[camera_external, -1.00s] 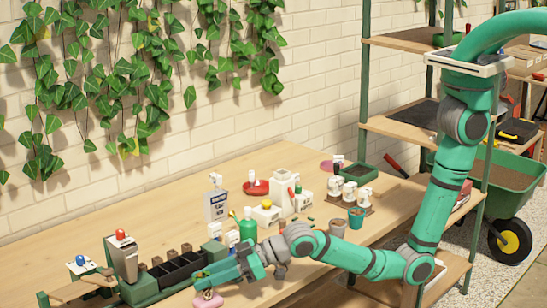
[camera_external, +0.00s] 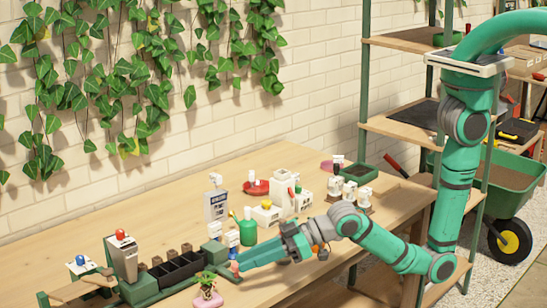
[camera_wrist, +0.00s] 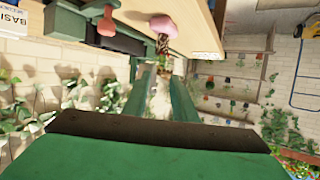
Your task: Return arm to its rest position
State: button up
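My green arm (camera_external: 385,250) reaches from the right to the front of the table. My gripper (camera_external: 243,261) is just above the table's front part, pointing left, to the right of a small plant in a pink pot (camera_external: 208,300). In the wrist view the two green fingers (camera_wrist: 165,98) stand apart with an empty gap between them. The pink pot (camera_wrist: 163,24) and its plant show beyond the fingertips, apart from them. The pot stands upright on the table in the external view.
A dark tray station (camera_external: 178,270) with small pots is left of my gripper, beside a grey dispenser with a red knob (camera_external: 121,233). A green bottle (camera_external: 248,228) and several small white containers stand behind my arm. The left back of the wooden table (camera_external: 100,222) is clear.

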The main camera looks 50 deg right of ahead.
dwell(0.6)
jog(key=w+d+t+h, duration=0.15)
jog(key=d+t, duration=0.25)
jog(key=d, duration=0.9)
jog(key=w+d+t, duration=0.3)
jog(key=d+t, duration=0.1)
jog(key=d, duration=1)
jog(key=s+d+f+m+h, duration=0.1)
jog(key=s+d, duration=0.1)
jog(key=d, duration=0.3)
jog(key=s+d+f+m+h, duration=0.2)
jog(key=d, duration=0.3)
jog(key=s+d+f+m+h, duration=0.2)
jog(key=d, duration=0.2)
jog(key=shift+d+t, duration=0.4)
jog(key=s+d+f+m+g+h, duration=0.1)
jog(key=s+d+m+h, duration=0.4)
jog(key=s+d, duration=0.4)
jog(key=shift+s+d+f+m, duration=0.25)
jog(key=shift+s+d+m, duration=0.05)
jog(key=shift+d+m, duration=0.2)
